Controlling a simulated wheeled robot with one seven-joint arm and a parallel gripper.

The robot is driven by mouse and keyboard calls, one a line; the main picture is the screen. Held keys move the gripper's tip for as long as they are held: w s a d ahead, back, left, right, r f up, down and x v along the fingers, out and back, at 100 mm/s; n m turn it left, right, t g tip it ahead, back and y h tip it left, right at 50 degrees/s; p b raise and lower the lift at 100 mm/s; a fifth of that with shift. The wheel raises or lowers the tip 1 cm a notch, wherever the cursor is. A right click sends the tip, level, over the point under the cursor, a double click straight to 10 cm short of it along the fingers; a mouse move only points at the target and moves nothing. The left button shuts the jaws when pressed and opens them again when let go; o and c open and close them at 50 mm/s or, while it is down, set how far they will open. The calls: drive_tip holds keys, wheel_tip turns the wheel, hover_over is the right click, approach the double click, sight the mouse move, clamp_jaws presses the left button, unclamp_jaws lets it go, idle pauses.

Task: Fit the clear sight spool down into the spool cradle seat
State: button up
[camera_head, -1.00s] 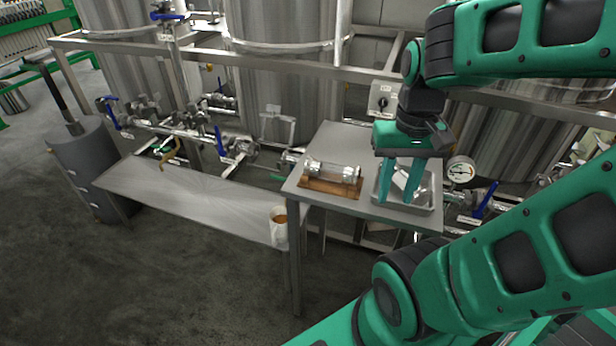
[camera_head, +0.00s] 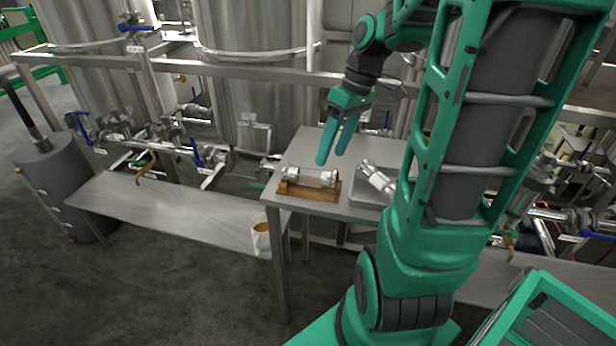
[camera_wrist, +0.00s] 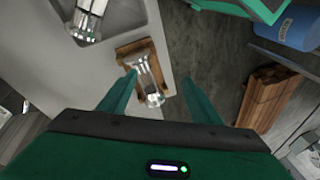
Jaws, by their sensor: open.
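A clear sight spool (camera_head: 314,177) with metal ends lies over the wooden spool cradle (camera_head: 310,192) on the steel side table. I cannot tell whether it sits fully down in the seat. A second spool-like piece with metal ends (camera_head: 377,182) lies in the tray, partly hidden by my arm. My gripper (camera_head: 336,145) is open and empty, fingers pointing down, above and behind the cradle. In the wrist view, the clear spool (camera_wrist: 150,82) and cradle (camera_wrist: 128,52) show between and beyond the open fingers. The tray piece (camera_wrist: 88,18) is at the upper left there.
The steel side table (camera_head: 305,150) has free room behind the cradle. The tray (camera_head: 362,192) stands close to the cradle's right. A lower steel bench (camera_head: 170,205) with a white cup (camera_head: 260,237) is to the left. Pipes, valves and tanks stand behind.

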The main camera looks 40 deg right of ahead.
drive_tip(key=w+d+n+y, duration=0.2)
drive_tip(key=w+d+n, duration=0.1)
drive_tip(key=w+n, duration=0.1)
hover_over(314, 170)
drive_tip(key=d, duration=0.2)
drive_tip(key=shift+t, duration=0.3)
drive_tip(key=f, duration=0.4)
drive_tip(key=shift+s+f, duration=0.2)
drive_tip(key=shift+f, duration=0.15)
drive_tip(key=shift+d+x, duration=0.1)
drive_tip(key=shift+x, duration=1.35)
drive_tip(key=shift+d+x, duration=0.15)
drive_tip(key=shift+x, duration=1.35)
drive_tip(key=shift+s+f, duration=0.1)
drive_tip(key=shift+f, duration=0.05)
clamp_jaws()
